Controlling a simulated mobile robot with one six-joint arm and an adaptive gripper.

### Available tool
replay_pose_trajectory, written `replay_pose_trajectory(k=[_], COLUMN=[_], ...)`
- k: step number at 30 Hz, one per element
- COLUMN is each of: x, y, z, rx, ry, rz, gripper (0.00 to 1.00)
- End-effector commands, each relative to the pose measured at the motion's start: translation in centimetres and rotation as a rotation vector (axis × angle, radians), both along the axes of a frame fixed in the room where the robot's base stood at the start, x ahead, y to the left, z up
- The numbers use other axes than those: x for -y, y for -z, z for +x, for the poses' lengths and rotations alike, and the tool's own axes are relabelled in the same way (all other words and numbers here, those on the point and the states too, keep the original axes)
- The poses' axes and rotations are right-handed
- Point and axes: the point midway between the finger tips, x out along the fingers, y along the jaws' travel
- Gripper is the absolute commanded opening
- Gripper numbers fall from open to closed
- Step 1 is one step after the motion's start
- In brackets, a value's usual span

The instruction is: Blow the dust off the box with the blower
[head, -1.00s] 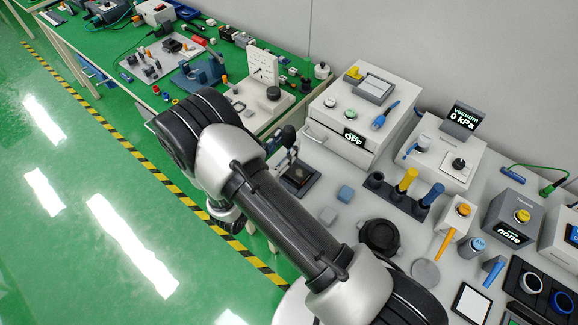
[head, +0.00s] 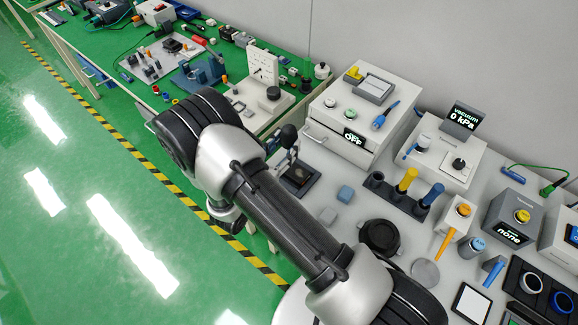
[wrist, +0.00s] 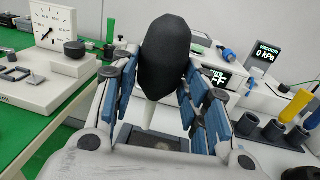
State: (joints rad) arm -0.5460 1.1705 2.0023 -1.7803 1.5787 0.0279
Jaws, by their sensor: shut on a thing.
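The blower is a black bulb (wrist: 166,55) with a pale nozzle (wrist: 148,115) pointing down. My gripper (wrist: 158,100) is shut on the blower, with its blue-padded fingers on both sides. In the head view the dark bulb (head: 289,134) shows beside my arm; most of the gripper is hidden behind the arm. The box is a small dark case with a brownish inner face (head: 299,177), lying flat on the grey bench below the nozzle. It also shows between my fingers in the wrist view (wrist: 153,138). I cannot tell how much dust is on it.
A white cabinet reading OFF (head: 350,125) stands behind. A green bench (head: 215,70) adjoins on the left.

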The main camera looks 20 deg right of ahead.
Motion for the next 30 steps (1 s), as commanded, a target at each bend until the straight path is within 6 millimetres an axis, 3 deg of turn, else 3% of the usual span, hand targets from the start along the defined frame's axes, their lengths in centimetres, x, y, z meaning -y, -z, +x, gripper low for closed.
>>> replay_pose_trajectory(k=[6, 17, 30], x=[0.0, 0.0, 0.0], y=[0.0, -0.2, -4.4], z=[0.0, 0.0, 0.0], rx=[0.000, 0.000, 0.001], ry=[0.000, 0.000, 0.000], rz=[0.000, 0.000, 0.001], gripper=[0.23, 0.23, 0.23])
